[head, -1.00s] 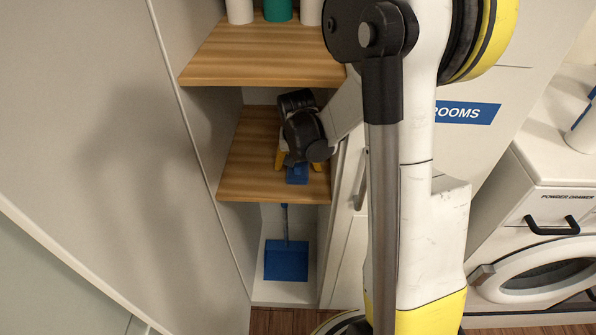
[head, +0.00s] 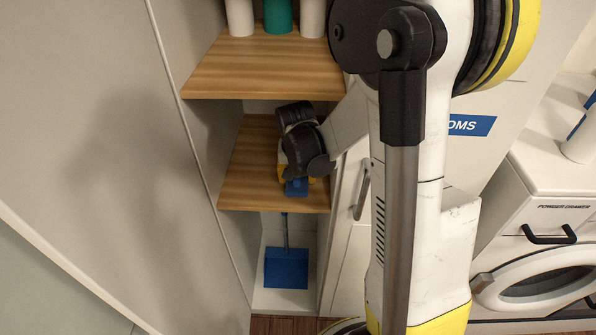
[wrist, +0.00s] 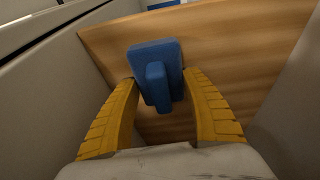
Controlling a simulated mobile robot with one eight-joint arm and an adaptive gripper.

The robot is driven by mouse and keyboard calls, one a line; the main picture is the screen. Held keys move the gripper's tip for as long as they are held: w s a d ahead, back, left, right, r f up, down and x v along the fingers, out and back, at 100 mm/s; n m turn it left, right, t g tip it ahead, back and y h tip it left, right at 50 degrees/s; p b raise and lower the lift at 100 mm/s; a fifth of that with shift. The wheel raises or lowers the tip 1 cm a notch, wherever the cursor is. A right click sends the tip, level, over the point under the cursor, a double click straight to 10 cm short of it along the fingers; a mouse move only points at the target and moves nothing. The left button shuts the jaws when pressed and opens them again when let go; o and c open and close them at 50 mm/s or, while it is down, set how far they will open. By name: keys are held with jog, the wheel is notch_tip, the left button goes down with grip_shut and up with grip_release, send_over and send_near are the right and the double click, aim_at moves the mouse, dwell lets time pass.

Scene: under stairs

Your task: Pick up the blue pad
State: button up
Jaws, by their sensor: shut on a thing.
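The blue pad (wrist: 155,56) is a flat blue block with a raised blue grip in its middle. In the wrist view it lies between the two yellow fingers of my gripper (wrist: 160,82), whose tips touch its sides. In the head view the blue pad (head: 296,187) shows below my gripper (head: 293,176) at the front of the lower wooden shelf (head: 245,165). My gripper is shut on the pad. Whether the pad still touches the shelf I cannot tell.
An upper wooden shelf (head: 250,70) is above, bearing white bottles (head: 240,15) and a teal bottle (head: 278,14). Side walls close in the shelf. A blue dustpan (head: 286,268) stands below. A white washing machine (head: 545,240) is at right.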

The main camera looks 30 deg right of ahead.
jog(key=s+a+p, duration=0.2)
jog(key=s+a, duration=0.7)
jog(key=s, duration=0.3)
jog(key=shift+s, duration=0.4)
jog(key=o, duration=0.5)
jog(key=c, duration=0.4)
